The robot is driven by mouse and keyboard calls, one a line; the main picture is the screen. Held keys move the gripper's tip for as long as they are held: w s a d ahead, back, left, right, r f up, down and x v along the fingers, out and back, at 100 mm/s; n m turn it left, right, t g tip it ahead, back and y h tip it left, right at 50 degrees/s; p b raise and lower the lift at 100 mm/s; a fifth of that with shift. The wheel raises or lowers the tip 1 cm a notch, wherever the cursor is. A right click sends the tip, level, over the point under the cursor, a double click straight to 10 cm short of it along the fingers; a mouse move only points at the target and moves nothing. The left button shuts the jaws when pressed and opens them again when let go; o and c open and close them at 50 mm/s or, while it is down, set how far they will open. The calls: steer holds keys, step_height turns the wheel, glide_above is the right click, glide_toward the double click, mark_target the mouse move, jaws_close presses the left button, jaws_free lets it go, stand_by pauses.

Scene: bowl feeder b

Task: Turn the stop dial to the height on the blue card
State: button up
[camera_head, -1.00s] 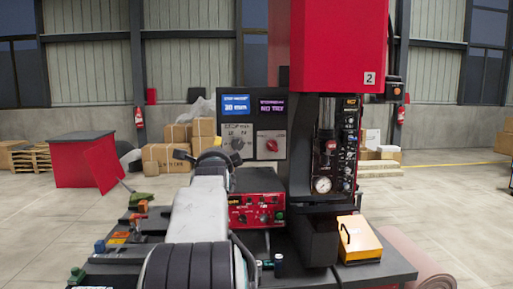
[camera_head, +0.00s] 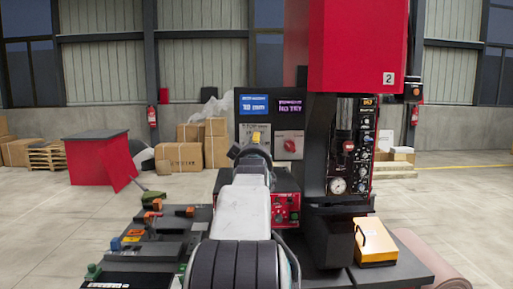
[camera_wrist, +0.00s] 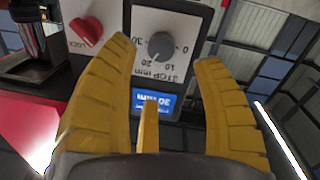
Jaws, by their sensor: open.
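The stop dial (camera_wrist: 161,45) is a dark round knob on a pale plate marked 0, 10, 20 and 30 mm; the wrist view shows it upside down. In the head view my gripper (camera_head: 256,137) hides the dial.
A red lock knob (camera_wrist: 86,31) is beside the stop dial; it also shows in the head view (camera_head: 290,146). A tall red-and-black machine (camera_head: 358,45) stands right of the panel. A red control box (camera_head: 287,208) is below. A yellow box (camera_head: 375,242) lies at the lower right.

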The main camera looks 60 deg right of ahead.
steer(key=w+d+n+p, duration=0.3)
steer(key=d+n, duration=0.1)
steer(key=d, duration=0.2)
steer(key=shift+w+d, duration=0.25)
stand_by(0.5)
steer(key=shift+c, duration=0.3)
jaws_close()
stand_by(0.4)
